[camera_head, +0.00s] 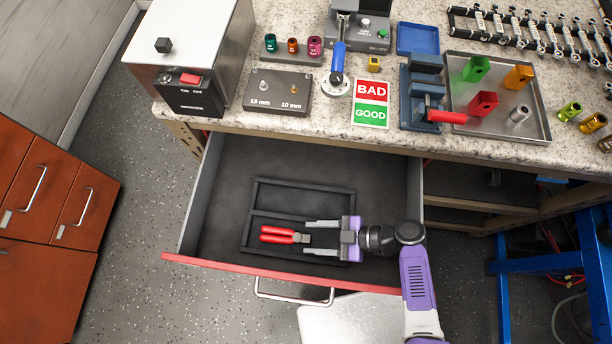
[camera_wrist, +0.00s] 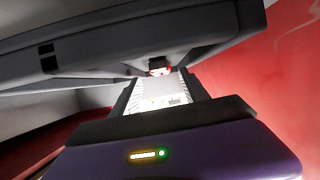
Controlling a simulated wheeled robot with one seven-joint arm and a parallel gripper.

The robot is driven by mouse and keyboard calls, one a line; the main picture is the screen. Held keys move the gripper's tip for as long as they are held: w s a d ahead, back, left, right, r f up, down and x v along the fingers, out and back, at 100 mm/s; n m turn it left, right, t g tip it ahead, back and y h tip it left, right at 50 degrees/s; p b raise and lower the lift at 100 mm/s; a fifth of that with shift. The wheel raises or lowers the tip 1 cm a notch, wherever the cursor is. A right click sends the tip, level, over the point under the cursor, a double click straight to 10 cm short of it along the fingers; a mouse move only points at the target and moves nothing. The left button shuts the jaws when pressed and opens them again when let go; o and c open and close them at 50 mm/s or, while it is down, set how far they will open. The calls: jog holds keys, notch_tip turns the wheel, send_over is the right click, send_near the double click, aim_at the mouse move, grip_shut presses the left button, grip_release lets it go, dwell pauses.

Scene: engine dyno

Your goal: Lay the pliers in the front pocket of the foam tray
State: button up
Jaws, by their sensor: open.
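The red-handled pliers (camera_head: 277,235) lie in the front pocket of the black foam tray (camera_head: 300,183), inside the open drawer. Their handles point left and their grey nose points right. My gripper (camera_head: 307,238) is open, reaching in from the right, with one finger behind the pliers' nose and one in front of it. The fingers look apart from the pliers, though their exact height over the tray is hard to tell. In the wrist view, a small red and dark thing (camera_wrist: 159,67) shows beyond the fingers; I cannot tell what it is.
The drawer's red front edge (camera_head: 280,274) runs close in front of the tray. The workbench top (camera_head: 280,118) overhangs the drawer's back. The drawer floor left of the tray is bare. Blue stand legs (camera_head: 595,260) stand at the right.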

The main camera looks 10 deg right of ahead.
jog(key=shift+b+v, duration=0.4)
jog(key=shift+v, duration=1.8)
